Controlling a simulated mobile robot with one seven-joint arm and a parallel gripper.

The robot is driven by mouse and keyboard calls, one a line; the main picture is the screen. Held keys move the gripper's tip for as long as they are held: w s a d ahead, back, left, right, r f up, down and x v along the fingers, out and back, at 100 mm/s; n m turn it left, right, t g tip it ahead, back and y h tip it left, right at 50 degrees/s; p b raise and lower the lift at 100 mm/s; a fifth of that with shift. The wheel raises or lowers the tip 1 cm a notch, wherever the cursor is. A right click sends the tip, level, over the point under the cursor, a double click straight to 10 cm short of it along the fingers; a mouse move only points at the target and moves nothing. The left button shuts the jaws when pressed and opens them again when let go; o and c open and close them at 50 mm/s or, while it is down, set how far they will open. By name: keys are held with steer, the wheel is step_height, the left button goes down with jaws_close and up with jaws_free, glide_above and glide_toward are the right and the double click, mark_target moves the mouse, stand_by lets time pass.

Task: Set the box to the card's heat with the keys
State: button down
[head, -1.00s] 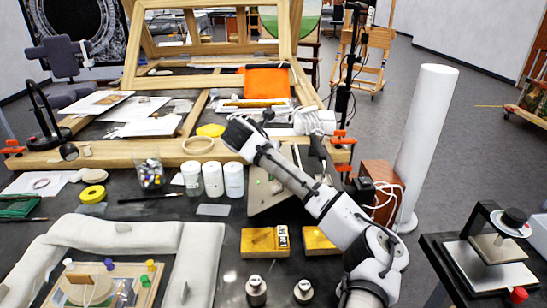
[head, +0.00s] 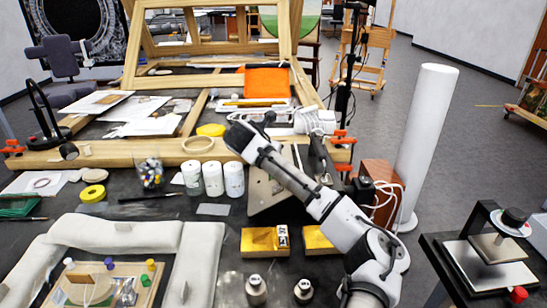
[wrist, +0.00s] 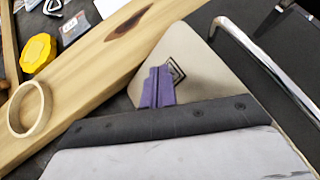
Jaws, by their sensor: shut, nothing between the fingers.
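A beige box with a sloped face (head: 264,200) stands on the dark table, partly hidden behind my arm in the head view. A beige surface (wrist: 195,50), apparently part of this box, lies under my fingers in the wrist view and bears a dark square mark. My gripper (wrist: 157,88) is shut and empty, its purple fingertips beside that mark; I cannot tell if they touch the surface. In the head view my fingertips cannot be made out. The keys and any heat reading cannot be made out, and I cannot identify the card.
A wooden beam (wrist: 100,70) runs beside the beige surface. A curved metal bar (wrist: 265,65) lies to its right. White jars (head: 213,179) stand left of the box. Two yellow blocks, one labelled (head: 259,241), and two small bottles (head: 256,289) are in front.

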stand_by(0.3)
steer(key=shift+a+r+p, duration=0.45)
steer(key=shift+r+p, duration=0.2)
steer(key=shift+p, duration=0.2)
steer(key=a+r+p, duration=0.1)
steer(key=r+p, duration=0.1)
steer(key=r, duration=0.1)
steer(key=a+r+p, duration=0.1)
steer(key=p, duration=0.1)
steer(key=shift+a+r, duration=0.15)
steer(key=shift+a, duration=0.2)
